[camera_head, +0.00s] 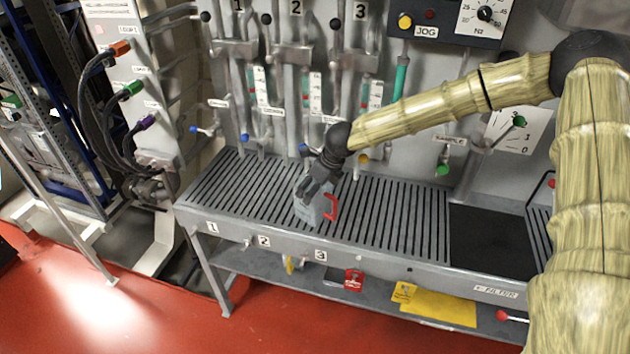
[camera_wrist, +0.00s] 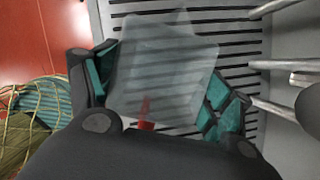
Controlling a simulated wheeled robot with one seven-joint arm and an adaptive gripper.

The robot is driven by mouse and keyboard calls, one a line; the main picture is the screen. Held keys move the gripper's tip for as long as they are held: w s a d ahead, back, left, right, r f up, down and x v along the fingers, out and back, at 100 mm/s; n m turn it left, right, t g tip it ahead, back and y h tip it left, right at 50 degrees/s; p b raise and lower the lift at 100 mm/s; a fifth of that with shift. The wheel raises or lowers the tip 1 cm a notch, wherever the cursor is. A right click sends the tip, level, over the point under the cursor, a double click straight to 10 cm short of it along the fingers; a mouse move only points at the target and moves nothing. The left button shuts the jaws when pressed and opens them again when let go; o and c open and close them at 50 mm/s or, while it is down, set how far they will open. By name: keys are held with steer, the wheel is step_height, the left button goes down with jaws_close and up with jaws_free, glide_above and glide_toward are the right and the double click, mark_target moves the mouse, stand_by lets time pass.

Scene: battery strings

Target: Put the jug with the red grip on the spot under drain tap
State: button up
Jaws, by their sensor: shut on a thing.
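The jug (camera_head: 308,209) is a pale, see-through vessel with a red grip (camera_head: 331,206) on its right side. It is at the front middle of the slatted bench, and I cannot tell whether it touches the slats. My gripper (camera_head: 316,190) is shut on the jug from above. In the wrist view the jug (camera_wrist: 160,78) sits between my teal-padded fingers, with a bit of red showing below it.
The slatted bench top (camera_head: 400,215) is clear left and right of the jug. A black panel (camera_head: 490,240) lies at its right. Pipes and valves numbered 1 to 3 stand behind. A yellow sheet (camera_head: 440,306) and a red tag (camera_head: 353,280) are below the bench front.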

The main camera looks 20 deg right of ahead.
steer(key=shift+w+d+f+b, duration=0.2)
steer(key=shift+w+d+f, duration=0.15)
steer(key=shift+w+d, duration=0.15)
steer(key=shift+w+d+f+b, duration=0.2)
steer(key=shift+w+d+f, duration=0.15)
steer(key=shift+w, duration=0.25)
steer(key=shift+d+f, duration=0.1)
steer(key=shift+d, duration=0.05)
steer(key=shift+c, duration=0.6)
steer(key=shift+s+a+r, duration=0.3)
steer(key=shift+r, duration=0.05)
steer(key=o, duration=1.1)
steer(key=shift+w+f, duration=0.2)
steer(key=o, duration=0.3)
steer(key=shift+d, duration=0.1)
steer(key=shift+o, duration=0.2)
steer(key=shift+s+r, duration=0.15)
